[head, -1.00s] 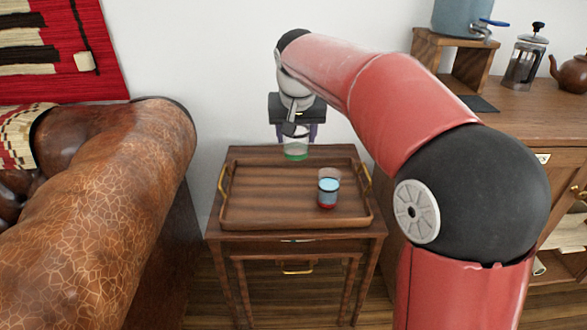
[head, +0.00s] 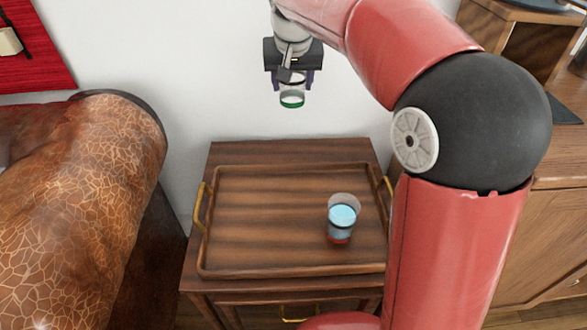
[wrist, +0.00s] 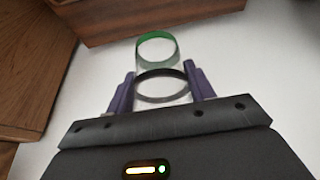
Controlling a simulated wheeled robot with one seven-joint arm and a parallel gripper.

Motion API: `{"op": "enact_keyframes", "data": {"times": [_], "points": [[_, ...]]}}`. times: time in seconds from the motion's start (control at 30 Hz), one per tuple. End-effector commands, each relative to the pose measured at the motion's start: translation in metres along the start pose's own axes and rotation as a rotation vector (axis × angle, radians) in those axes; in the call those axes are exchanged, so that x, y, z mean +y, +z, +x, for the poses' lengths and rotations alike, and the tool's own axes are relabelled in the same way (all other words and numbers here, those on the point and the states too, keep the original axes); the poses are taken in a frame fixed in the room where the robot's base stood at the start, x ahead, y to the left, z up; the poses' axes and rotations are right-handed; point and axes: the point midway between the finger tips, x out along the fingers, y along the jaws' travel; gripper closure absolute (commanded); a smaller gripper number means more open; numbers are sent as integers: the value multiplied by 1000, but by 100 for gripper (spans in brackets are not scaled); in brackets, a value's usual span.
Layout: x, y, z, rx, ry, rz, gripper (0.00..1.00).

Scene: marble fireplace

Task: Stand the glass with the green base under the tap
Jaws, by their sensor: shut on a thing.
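The clear glass with the green base (head: 292,101) is held upright or nearly so, in the air above the back of the tray table, against the white wall. My gripper (head: 292,80) is shut on its sides. In the wrist view the glass (wrist: 158,52) sits between the purple fingers of my gripper (wrist: 161,90), its green base at the far end. The tap is out of view now; only part of the wooden stand (head: 500,40) below the blue dispenser shows at the top right. A dark mat (head: 565,110) lies by the stand.
A second glass with a red base and bluish contents (head: 342,218) stands on the brass-handled wooden tray (head: 262,272). A leather armchair (head: 80,190) is at left. The wooden cabinet (head: 550,225) is at right, partly behind my arm.

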Motion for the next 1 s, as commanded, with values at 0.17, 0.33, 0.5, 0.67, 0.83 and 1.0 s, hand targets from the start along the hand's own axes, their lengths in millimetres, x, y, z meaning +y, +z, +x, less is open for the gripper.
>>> {"op": "enact_keyframes", "data": {"times": [0.17,0.33,0.5,0.67,0.83,1.0], "points": [[0,20,44,-6,1,-1,75],[0,37,87,-6,2,-1,75],[0,51,120,-4,0,0,75],[0,55,133,0,0,-1,75],[0,65,154,-4,1,0,75],[0,72,172,-2,1,-1,75]]}}
